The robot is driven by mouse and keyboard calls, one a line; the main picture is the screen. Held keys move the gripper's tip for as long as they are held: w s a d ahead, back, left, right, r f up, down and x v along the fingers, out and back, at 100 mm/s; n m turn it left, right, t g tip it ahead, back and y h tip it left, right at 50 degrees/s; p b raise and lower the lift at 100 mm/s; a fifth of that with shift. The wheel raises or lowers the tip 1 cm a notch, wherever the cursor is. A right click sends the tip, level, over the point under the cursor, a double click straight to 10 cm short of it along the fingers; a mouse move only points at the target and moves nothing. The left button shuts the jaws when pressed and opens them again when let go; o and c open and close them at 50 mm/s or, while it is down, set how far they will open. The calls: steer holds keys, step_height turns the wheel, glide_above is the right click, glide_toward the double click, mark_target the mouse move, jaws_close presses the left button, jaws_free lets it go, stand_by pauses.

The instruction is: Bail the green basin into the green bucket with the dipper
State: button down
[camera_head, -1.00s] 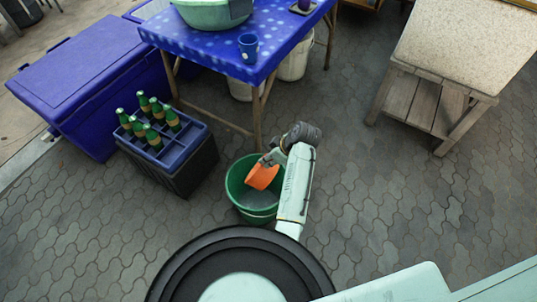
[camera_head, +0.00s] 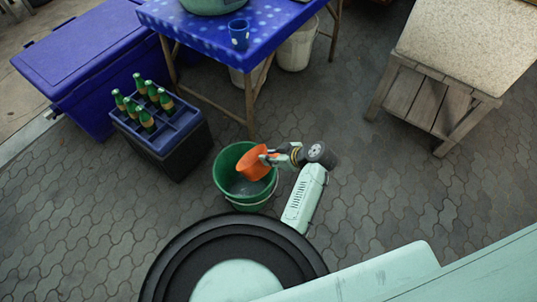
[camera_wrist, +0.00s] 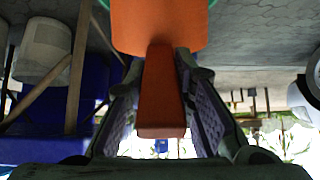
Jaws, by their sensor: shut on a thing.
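My gripper (camera_head: 275,157) is shut on the handle of the orange dipper (camera_head: 253,164). In the wrist view the dipper's handle (camera_wrist: 162,95) sits between the two finger pads. The dipper's cup is over the mouth of the green bucket (camera_head: 230,196), tilted, near its right rim. The bucket stands on the paving and has greyish liquid at its bottom. The green basin (camera_head: 210,6) stands on the blue table at the top edge, mostly cut off; its contents are out of view.
The blue spotted table (camera_head: 190,30) carries a blue cup (camera_head: 239,34). A bottle crate (camera_head: 165,150) with several green bottles stands left of the bucket. A blue cooler (camera_head: 75,60) is further left. White buckets (camera_head: 297,48) are under the table. A stone-topped wooden stand (camera_head: 440,60) is at right.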

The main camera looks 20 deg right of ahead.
steer(key=s+d+f+t+y+b, duration=0.1)
steer(key=t+b, duration=0.1)
steer(key=b, duration=0.1)
steer(key=s+d+f+t+y+b, duration=0.1)
steer(key=f+y+b, duration=0.1)
steer(key=b, duration=0.2)
steer(key=shift+s+f+t, duration=0.3)
steer(key=shift+s+t, duration=0.05)
steer(key=shift+t, duration=0.05)
steer(key=shift+r, duration=0.1)
stand_by(0.7)
